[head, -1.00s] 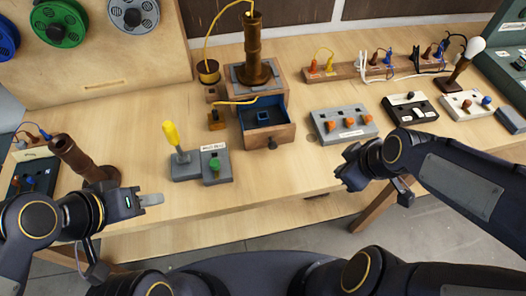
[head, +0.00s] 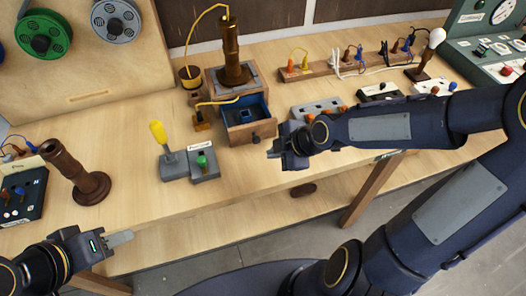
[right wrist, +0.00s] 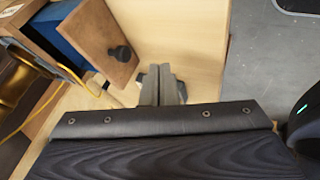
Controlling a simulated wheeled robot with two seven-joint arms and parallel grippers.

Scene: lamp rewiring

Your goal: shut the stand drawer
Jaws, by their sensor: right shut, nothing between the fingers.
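The stand drawer (head: 240,131) is pulled out from the wooden stand (head: 211,82). Its blue inside shows, with a small blue square piece (head: 246,115) in it. The drawer's wooden front (right wrist: 98,38) and dark round knob (right wrist: 119,54) show in the right wrist view. My right gripper (head: 272,152) is just right of the knob in the head view. Its fingers (right wrist: 161,77) are shut and empty, apart from the knob. My left gripper (head: 122,239) is over the table's front edge, far from the drawer; its finger gap cannot be made out.
A dark brown column stands on the stand, with a yellow cord (head: 193,28) running to a small pot. A grey switch box (head: 190,165) with a yellow lever is left of the drawer. A grey box (head: 318,107) lies behind my right arm. A brown post (head: 72,172) stands at left.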

